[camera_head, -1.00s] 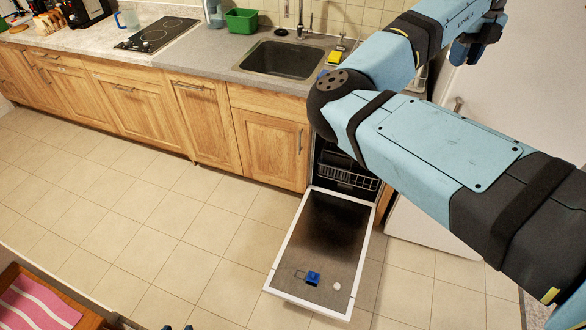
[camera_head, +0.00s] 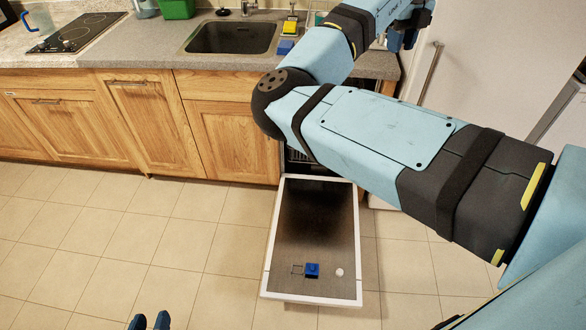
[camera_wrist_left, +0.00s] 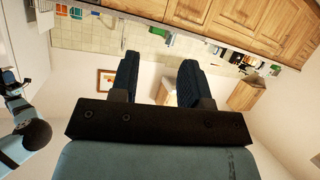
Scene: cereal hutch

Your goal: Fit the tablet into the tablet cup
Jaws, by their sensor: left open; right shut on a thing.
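The tablet, a small whitish round piece (camera_head: 339,272), lies on the inner face of the lowered dishwasher door (camera_head: 318,215). Just left of it, a small gap apart, is the blue tablet cup piece (camera_head: 312,270), with a thin dark rectangular outline (camera_head: 297,269) beside it. My left gripper (camera_head: 150,322) is at the bottom edge of the head view, left of the door, its fingers apart; in the left wrist view (camera_wrist_left: 159,68) nothing is between them. My right gripper (camera_head: 403,40) is at the upper right, small and dark; what it holds cannot be made out.
My right arm crosses the head view above the dishwasher and hides part of its opening. A counter with a sink (camera_head: 232,37), a green tub (camera_head: 178,8) and a cooktop (camera_head: 78,30) runs along the back. Wooden cabinets (camera_head: 140,110) stand below. The tiled floor left of the door is clear.

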